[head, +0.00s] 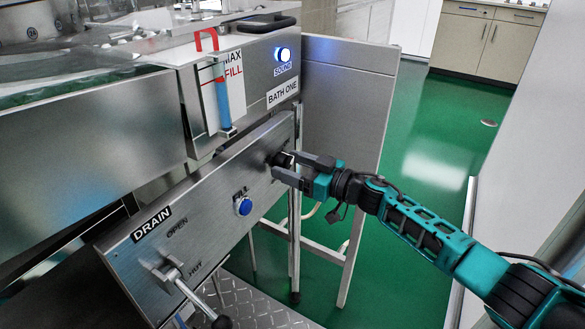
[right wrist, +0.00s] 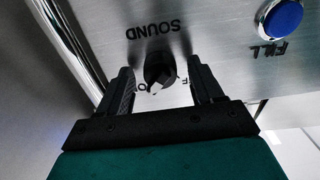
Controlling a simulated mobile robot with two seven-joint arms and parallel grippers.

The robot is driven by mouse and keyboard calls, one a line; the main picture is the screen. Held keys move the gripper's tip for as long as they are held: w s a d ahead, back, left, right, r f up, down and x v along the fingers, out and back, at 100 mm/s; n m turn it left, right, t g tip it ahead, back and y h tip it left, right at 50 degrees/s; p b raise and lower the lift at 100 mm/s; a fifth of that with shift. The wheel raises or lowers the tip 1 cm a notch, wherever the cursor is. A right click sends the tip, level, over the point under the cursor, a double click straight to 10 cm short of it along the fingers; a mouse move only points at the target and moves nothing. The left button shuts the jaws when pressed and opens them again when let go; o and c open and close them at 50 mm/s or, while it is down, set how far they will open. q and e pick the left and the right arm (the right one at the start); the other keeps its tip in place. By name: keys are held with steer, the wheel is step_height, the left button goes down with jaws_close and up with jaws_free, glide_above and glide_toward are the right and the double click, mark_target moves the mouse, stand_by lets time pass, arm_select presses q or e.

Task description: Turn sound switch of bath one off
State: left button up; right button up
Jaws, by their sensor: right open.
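The sound switch is a black rotary knob (right wrist: 158,68) with a white pointer on the lower steel panel. It lies under the SOUND lettering (right wrist: 154,30), which appears upside down in the right wrist view. The OFF lettering beside it is partly hidden. My right gripper (head: 286,165) is at the switch with its jaws open; in the right wrist view its fingers (right wrist: 162,74) stand on either side of the knob, with gaps showing. The SOUND lamp (head: 283,54) above, by the BATH ONE label (head: 283,92), glows bluish white. My left gripper is not in view.
The blue FILL button (head: 244,206) is left of my right gripper on the same panel. The DRAIN lever (head: 186,287) sticks out at lower left. A steel side panel (head: 345,100) stands behind the gripper. Green floor (head: 425,160) is open to the right.

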steer(key=c, duration=1)
steer(key=shift+c, duration=0.2)
steer(key=shift+n, duration=0.3)
steer(key=n+b, duration=0.3)
steer(key=n, duration=1.4)
steer(key=shift+d, duration=0.1)
steer(key=shift+n, duration=0.3)
